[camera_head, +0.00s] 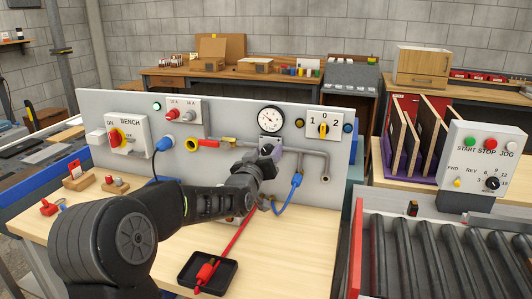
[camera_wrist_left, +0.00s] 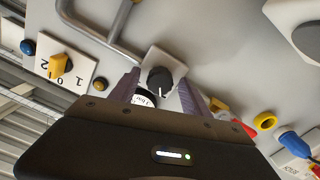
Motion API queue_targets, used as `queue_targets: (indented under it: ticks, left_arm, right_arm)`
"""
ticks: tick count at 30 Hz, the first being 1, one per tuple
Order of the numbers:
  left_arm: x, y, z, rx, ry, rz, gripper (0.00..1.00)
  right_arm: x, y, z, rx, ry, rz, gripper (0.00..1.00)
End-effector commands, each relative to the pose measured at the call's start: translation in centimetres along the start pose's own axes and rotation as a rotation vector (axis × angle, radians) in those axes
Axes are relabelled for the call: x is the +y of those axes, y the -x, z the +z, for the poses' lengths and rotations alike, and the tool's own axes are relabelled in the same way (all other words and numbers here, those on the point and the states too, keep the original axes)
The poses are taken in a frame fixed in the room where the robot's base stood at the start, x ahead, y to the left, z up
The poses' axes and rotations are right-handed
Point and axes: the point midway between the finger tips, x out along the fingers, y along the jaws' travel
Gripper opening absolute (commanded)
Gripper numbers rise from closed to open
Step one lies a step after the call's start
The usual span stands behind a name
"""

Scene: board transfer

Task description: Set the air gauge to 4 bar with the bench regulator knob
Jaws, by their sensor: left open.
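The round white air gauge (camera_head: 270,118) is on the grey panel in the head view; its needle is too small to read surely. In the wrist view the gauge (camera_wrist_left: 146,98) is partly hidden by my gripper. The black regulator knob (camera_wrist_left: 160,80) with a white mark sits on a light square plate in the wrist view. My left gripper (camera_wrist_left: 160,72) is open, with one finger on each side of the knob; I cannot tell whether they touch it. In the head view my left gripper (camera_head: 268,156) is just below the gauge and hides the knob.
A black tray (camera_head: 186,281) with a red tool lies on the bench. A roller conveyor (camera_head: 440,250) is at right.

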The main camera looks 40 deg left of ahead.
Motion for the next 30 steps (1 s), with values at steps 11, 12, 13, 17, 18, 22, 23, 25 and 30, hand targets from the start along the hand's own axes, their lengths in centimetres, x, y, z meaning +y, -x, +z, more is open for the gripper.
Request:
queue_targets:
  ticks: [11,12,13,17,18,22,23,25,30]
  left_arm:
    - [0.02,0.03,-0.03,0.001,0.0,0.0,0.3]
    - [0.02,0.03,-0.03,0.001,0.0,0.0,0.27]
    - [0.02,0.04,-0.03,0.001,0.0,0.0,0.24]
    - [0.02,0.04,-0.03,0.001,0.0,0.0,0.14]
    - [0.02,0.04,-0.03,0.001,0.0,0.0,0.1]
    - [0.02,0.04,-0.04,0.001,0.0,0.0,0.0]
    - [0.02,0.04,-0.04,0.001,0.0,0.0,0.0]
    - [0.02,0.04,-0.04,0.001,0.0,0.0,0.0]
    - [0.01,0.04,0.03,0.001,-0.007,0.001,0.0]
  right_arm:
    - [0.01,0.0,0.0,0.0,0.0,0.0,0.0]
    - [0.01,0.0,0.0,0.0,0.0,0.0,0.0]
    - [0.01,0.0,0.0,0.0,0.0,0.0,0.0]
    - [0.01,-0.01,0.0,0.0,0.0,0.0,0.0]
    - [0.01,-0.01,0.0,0.0,0.0,0.0,0.0]
    - [0.0,-0.01,0.0,0.0,0.0,0.0,0.0]
    - [0.0,-0.01,0.0,0.0,0.0,0.0,0.0]
    - [0.01,-0.01,0.0,0.0,0.0,0.0,0.0]
    - [0.08,-0.19,0.0,0.0,0.0,0.0,0.0]
